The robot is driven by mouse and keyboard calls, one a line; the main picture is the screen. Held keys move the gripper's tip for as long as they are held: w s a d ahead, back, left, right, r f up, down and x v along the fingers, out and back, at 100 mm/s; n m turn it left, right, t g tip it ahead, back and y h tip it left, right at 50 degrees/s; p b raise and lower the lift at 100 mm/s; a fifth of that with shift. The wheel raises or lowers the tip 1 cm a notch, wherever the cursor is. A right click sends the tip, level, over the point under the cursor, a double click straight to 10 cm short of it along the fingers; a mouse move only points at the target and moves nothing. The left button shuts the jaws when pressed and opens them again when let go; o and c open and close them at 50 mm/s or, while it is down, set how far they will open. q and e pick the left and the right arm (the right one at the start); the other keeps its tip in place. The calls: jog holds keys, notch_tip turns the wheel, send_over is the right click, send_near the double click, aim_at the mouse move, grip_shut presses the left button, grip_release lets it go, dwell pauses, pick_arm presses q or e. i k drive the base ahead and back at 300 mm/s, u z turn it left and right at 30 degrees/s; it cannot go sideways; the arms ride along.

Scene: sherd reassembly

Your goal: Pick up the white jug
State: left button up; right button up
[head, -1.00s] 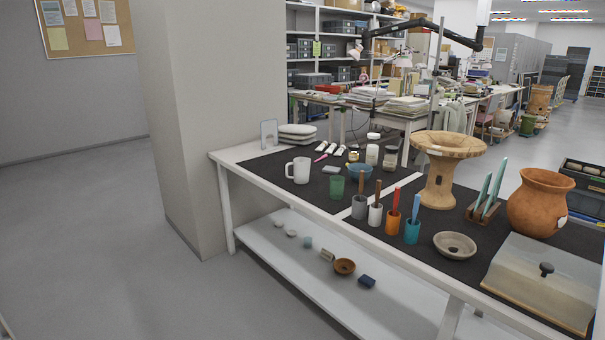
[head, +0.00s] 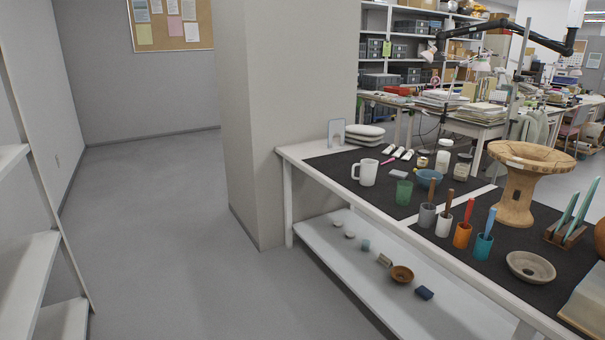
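The white jug (head: 367,172) stands upright on the dark mat near the far left end of the worktable, its handle toward the left. A green cup (head: 404,192) stands in front of it to the right, and a blue bowl (head: 429,179) sits to its right. Nothing covers the jug. Neither of my grippers shows in the head view.
The white worktable (head: 303,167) has a lower shelf with small bowls and pieces. Tool cups, a tall clay stand (head: 520,183) and a grey dish (head: 531,266) crowd its right part. A pillar (head: 262,120) adjoins its left end. White shelving (head: 40,255) stands left; floor between is clear.

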aim_at(368, 168)
jog(key=u, duration=0.55)
jog(key=i, duration=2.85)
jog(key=z, duration=2.25)
